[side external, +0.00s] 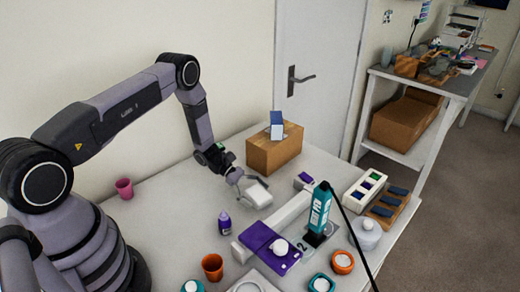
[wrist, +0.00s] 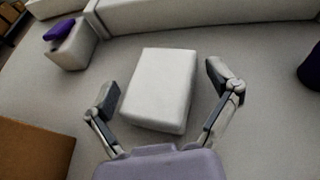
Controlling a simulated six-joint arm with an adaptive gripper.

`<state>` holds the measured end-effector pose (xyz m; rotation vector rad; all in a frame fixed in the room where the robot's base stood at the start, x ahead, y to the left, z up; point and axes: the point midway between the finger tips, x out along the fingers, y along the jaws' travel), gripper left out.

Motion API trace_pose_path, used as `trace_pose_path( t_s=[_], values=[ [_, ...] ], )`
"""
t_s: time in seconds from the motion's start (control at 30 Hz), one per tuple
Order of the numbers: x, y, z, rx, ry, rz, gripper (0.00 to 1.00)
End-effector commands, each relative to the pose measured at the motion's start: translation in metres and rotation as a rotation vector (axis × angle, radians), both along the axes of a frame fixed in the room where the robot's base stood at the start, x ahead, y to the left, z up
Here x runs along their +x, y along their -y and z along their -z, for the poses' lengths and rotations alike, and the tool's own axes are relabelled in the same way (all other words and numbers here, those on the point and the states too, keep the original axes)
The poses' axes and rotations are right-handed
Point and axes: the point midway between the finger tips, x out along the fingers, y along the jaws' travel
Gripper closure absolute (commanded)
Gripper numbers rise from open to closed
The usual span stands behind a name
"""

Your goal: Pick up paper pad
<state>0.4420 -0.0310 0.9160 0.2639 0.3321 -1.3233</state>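The paper pad appears as a white block (wrist: 160,88) on the table in the wrist view. It also shows in the side view (side external: 258,194), just beyond my gripper's fingers. My gripper (wrist: 168,86) is open, with one finger to the left of the pad and one to the right. There are gaps between the fingers and the pad's sides, the wider one on the right. In the side view my gripper (side external: 243,184) is low over the table, close to the pad. Nothing is held.
A cardboard box (side external: 274,150) stands behind my gripper. A purple bottle (side external: 225,222) stands in front. A purple mat piece (side external: 268,244), a teal device (side external: 318,210) with a black cable and several cups and jars crowd the front right. A pink cup (side external: 124,188) stands left.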

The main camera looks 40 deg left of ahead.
Motion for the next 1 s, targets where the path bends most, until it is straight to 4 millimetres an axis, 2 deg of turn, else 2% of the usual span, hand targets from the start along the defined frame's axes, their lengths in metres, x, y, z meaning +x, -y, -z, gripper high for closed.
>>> trace_pose_path(
  t_s=[0.03,0.3,0.57,0.73,0.87,1.0],
  values=[
    [0.0,0.0,0.0,0.0,0.0,0.0,0.25],
    [0.0,0.0,0.0,0.0,-0.001,0.0,0.59],
    [0.0,0.0,0.0,0.0,-0.001,0.0,0.59],
    [0.0,0.0,-0.009,0.0,0.001,0.0,0.59],
    [0.001,0.0,-0.03,0.0,0.004,0.001,0.59],
    [-0.024,-0.003,-0.062,-0.001,-0.001,-0.003,0.59]
  ],
)
